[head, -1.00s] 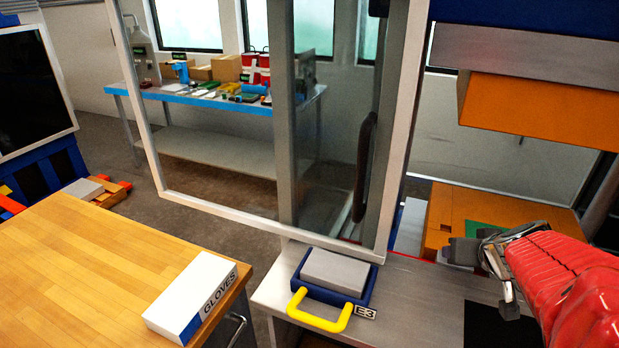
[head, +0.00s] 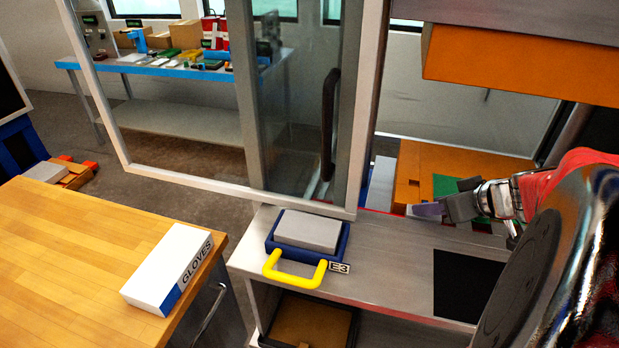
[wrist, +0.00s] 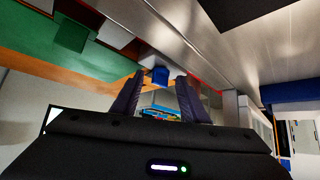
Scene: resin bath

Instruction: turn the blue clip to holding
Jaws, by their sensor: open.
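In the wrist view a small blue block (wrist: 160,76), which looks like the blue clip, sits at the edge of a metal surface. It is just beyond and between the fingertips of my gripper (wrist: 155,90). My gripper is open, and nothing shows held in it. I cannot tell which way the clip is turned. In the head view my gripper (head: 425,210) reaches left over the back of the metal bench, beside the orange platform (head: 465,165). I cannot make out the clip in the head view.
A glass door panel (head: 190,110) in a pale frame stands left of my gripper. A blue case with a yellow handle (head: 295,275) sits on the metal bench (head: 390,255). A gloves box (head: 165,270) lies on the wooden table (head: 80,240). An orange hood (head: 520,65) hangs above.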

